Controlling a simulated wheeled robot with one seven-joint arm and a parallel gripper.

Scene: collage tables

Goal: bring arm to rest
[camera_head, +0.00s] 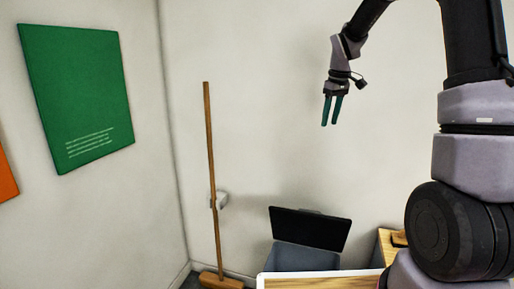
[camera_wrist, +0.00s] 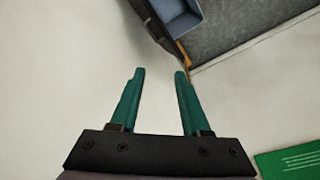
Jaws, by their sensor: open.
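My gripper (camera_head: 332,110) hangs in the air at the upper right in the head view, in front of the pale wall, with its two teal fingers pointing down. In the wrist view the fingers of my gripper (camera_wrist: 160,85) stand apart with nothing between them. My gripper is open and empty and touches nothing that I can see. My arm bends over from the right side of the head view.
Below stand a grey bin (camera_head: 305,258) with a raised black lid (camera_head: 310,228), a white-edged tabletop (camera_head: 315,281) and a wooden piece (camera_head: 388,245). A broom (camera_head: 211,170) leans at the corner. A green panel (camera_head: 78,95) hangs left. Air around my gripper is clear.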

